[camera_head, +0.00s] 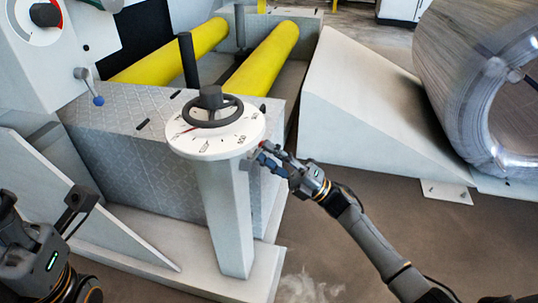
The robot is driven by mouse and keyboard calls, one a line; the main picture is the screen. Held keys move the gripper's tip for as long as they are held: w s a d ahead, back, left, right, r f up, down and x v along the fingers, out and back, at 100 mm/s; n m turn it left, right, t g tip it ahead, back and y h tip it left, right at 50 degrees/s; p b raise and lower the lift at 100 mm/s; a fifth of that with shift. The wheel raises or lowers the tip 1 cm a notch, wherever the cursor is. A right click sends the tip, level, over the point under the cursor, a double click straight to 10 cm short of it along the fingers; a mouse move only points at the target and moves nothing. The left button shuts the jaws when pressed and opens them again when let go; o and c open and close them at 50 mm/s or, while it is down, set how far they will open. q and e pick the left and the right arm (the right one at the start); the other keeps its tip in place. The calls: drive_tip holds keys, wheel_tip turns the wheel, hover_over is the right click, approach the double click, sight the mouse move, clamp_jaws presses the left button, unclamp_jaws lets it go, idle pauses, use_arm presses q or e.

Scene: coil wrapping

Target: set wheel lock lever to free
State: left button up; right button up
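A white pedestal (224,205) carries a round white dial plate (183,140) with a black handwheel (212,111) and a red pointer. My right gripper (267,153) is at the right side of the pedestal head, just below the dial's rim. A small dark part with a bit of red shows there, beside the fingertips. It may be the wheel lock lever, but the fingers cover most of it, so its position is unclear. I cannot tell whether the fingers grip it. My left gripper (76,210) is at the lower left, away from the pedestal and partly cut off by the frame.
A lever with a blue knob (91,88) is on the grey machine panel (75,45) at upper left. Yellow rollers (262,62) lie behind the pedestal. A white wedge ramp (355,105) and a large metal coil (470,85) stand at right. Floor at lower right is open.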

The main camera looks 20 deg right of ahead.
drive_tip(key=shift+s+f, duration=0.1)
drive_tip(key=v, duration=1.2)
